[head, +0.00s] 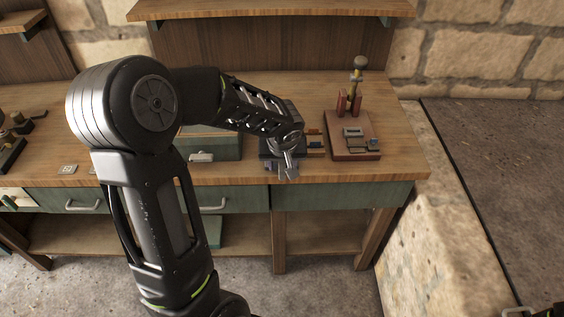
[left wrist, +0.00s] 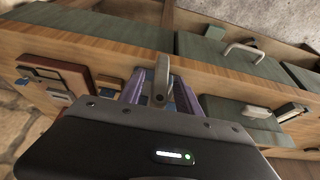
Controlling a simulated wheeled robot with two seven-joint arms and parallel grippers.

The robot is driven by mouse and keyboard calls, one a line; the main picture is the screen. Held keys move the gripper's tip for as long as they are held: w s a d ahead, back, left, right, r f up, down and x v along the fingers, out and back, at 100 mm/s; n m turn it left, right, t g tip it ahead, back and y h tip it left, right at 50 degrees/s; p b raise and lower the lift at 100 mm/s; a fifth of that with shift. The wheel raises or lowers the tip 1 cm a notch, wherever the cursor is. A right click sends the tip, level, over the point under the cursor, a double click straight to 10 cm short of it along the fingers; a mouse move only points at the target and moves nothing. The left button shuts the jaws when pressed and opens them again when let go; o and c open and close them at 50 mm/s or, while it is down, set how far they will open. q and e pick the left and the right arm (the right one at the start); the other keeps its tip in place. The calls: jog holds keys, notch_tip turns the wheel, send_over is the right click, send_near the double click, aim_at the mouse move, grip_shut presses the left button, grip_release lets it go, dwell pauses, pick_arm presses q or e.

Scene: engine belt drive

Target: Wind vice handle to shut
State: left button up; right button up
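The vice (head: 268,154) sits at the front edge of the workbench, mostly covered by my left arm and hand. Its grey metal handle (left wrist: 160,82) shows in the left wrist view as an upright bar with a round end. My left gripper (head: 287,165) is at the vice's front, at the bench edge. In the left wrist view its purple fingers (left wrist: 160,90) stand apart, one on each side of the handle. They look open, with a small gap to the bar; contact at the tips is hard to judge. The vice's jaws are largely hidden.
A reddish-brown board (head: 352,150) with an upright post and small parts stands right of the vice. A green box (head: 215,147) is on the left. Green drawers (head: 240,199) with handles lie under the bench top (head: 405,163). A stone block (head: 425,250) stands at right.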

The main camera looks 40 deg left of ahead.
pick_arm(q)
grip_shut()
dwell(0.3)
